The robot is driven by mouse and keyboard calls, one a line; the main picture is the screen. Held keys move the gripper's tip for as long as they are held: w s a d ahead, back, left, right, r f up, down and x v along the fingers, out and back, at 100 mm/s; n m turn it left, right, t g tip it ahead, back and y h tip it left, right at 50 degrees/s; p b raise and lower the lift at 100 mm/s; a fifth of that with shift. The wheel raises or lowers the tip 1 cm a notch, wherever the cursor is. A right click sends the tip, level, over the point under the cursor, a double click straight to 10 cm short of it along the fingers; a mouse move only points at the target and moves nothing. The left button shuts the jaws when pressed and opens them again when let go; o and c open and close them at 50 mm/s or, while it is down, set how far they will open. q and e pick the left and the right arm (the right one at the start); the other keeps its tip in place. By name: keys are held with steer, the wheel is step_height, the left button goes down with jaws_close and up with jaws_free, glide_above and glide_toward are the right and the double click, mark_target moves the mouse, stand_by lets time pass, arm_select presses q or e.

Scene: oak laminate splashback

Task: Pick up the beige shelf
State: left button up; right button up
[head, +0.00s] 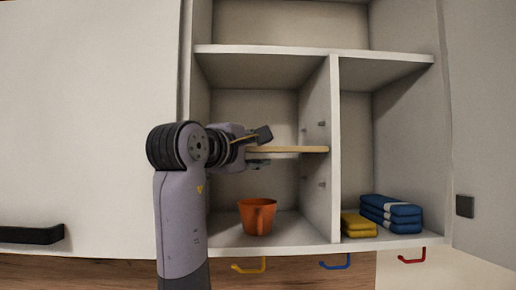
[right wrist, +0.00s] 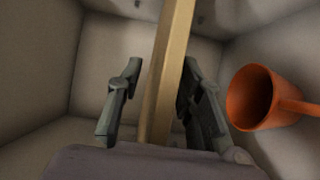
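The beige shelf (head: 298,149) is a thin level board in the left compartment of the cabinet, its right end at the middle divider. In the right wrist view the beige shelf (right wrist: 168,70) runs between the fingers. My right gripper (head: 262,149) is at the shelf's front left part, one finger above the board and one below. In the right wrist view my right gripper (right wrist: 160,95) is open around the board, with a clear gap to the left finger; the right finger is close, and I cannot tell whether it touches. My left gripper is not in view.
An orange mug (head: 258,216) stands on the compartment floor below the shelf; it also shows in the right wrist view (right wrist: 250,97). The divider (head: 334,150) carries small pegs. Blue folded cloths (head: 392,214) and a yellow one (head: 358,225) lie in the right compartment. Coloured hooks hang below.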

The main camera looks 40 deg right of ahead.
steer(key=shift+a, duration=0.15)
steer(key=shift+c, duration=1.3)
steer(key=shift+w, duration=0.1)
jaws_close()
